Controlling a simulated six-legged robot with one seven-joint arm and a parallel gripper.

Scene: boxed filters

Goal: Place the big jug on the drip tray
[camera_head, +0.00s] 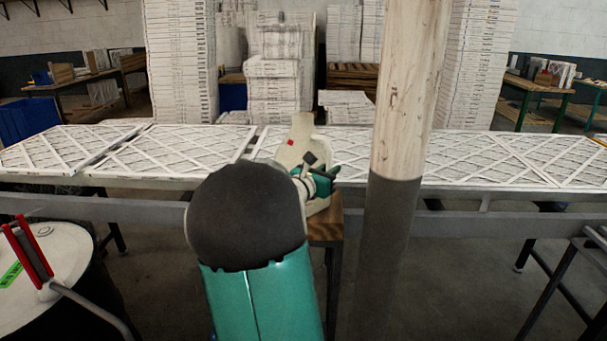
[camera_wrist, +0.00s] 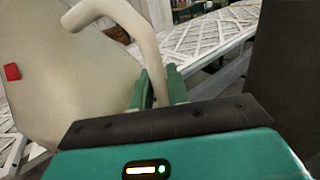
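The big jug (camera_head: 295,148) is beige with a red square mark and shows beyond my arm in the head view, over a small wooden-topped stand (camera_head: 326,231). My arm hides much of its lower part, so I cannot tell whether its base touches the wood. In the wrist view the big jug (camera_wrist: 60,85) fills the left side, its curved handle running down between green fingers. My gripper (camera_wrist: 158,90) has one finger on each side of the handle, close against it, and looks shut on it. I cannot make out a drip tray in either view.
A long bench with white lattice-faced filters (camera_head: 175,148) runs behind the stand. A wood-and-grey post (camera_head: 400,150) stands just right of the jug.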

